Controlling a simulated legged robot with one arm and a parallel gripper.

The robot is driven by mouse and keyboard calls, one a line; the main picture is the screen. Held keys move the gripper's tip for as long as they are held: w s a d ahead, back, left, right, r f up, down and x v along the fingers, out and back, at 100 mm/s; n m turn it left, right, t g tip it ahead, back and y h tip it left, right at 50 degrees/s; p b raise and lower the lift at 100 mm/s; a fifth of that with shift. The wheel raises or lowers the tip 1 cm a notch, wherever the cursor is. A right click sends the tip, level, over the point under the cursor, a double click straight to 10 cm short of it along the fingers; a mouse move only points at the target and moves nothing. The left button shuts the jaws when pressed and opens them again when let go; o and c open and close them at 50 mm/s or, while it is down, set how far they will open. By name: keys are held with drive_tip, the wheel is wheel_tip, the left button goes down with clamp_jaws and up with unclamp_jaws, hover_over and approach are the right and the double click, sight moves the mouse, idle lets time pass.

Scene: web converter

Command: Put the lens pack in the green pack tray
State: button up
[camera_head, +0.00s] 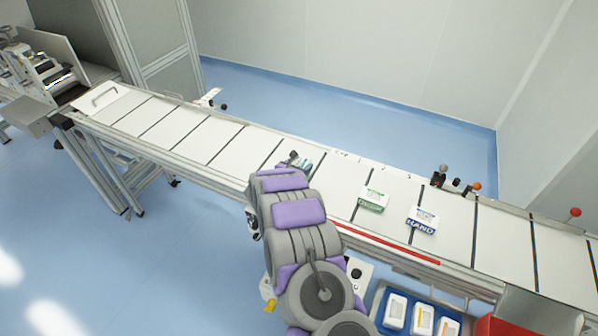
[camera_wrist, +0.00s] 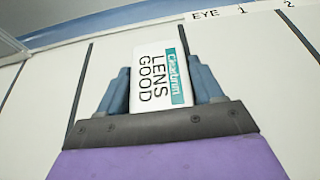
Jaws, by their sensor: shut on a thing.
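The lens pack (camera_wrist: 157,78) is a white box with a teal band and the words "LENS GOOD", seen in the wrist view between the two blue-grey fingers of my gripper (camera_wrist: 163,84). My gripper is shut on it. In the head view my gripper (camera_head: 296,160) is over the far side of the white conveyor, mostly hidden by my purple and grey arm. A small teal and white part of the lens pack (camera_head: 304,165) shows there. I cannot tell whether the pack touches the belt. I see no green tray in either view.
The conveyor (camera_head: 180,130) has dark crosswise lines. A green-labelled pack (camera_head: 372,200) and a blue "HAND" pack (camera_head: 422,220) lie on it to the right. A blue tray (camera_head: 378,305) with white packs and a red container (camera_head: 495,325) stand in front. Small sensors (camera_head: 455,184) line the far edge.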

drive_tip(key=f, duration=0.3)
drive_tip(key=shift+d, duration=0.35)
drive_tip(key=o, duration=1.1)
drive_tip(key=shift+a+r, duration=0.1)
drive_tip(key=shift+a, duration=0.05)
drive_tip(key=shift+o, duration=0.2)
drive_tip(key=shift+s, duration=0.1)
drive_tip(key=v, duration=1.1)
drive_tip(key=shift+s+a+r, duration=0.15)
drive_tip(key=shift+s+r, duration=0.05)
drive_tip(key=shift+s, duration=0.1)
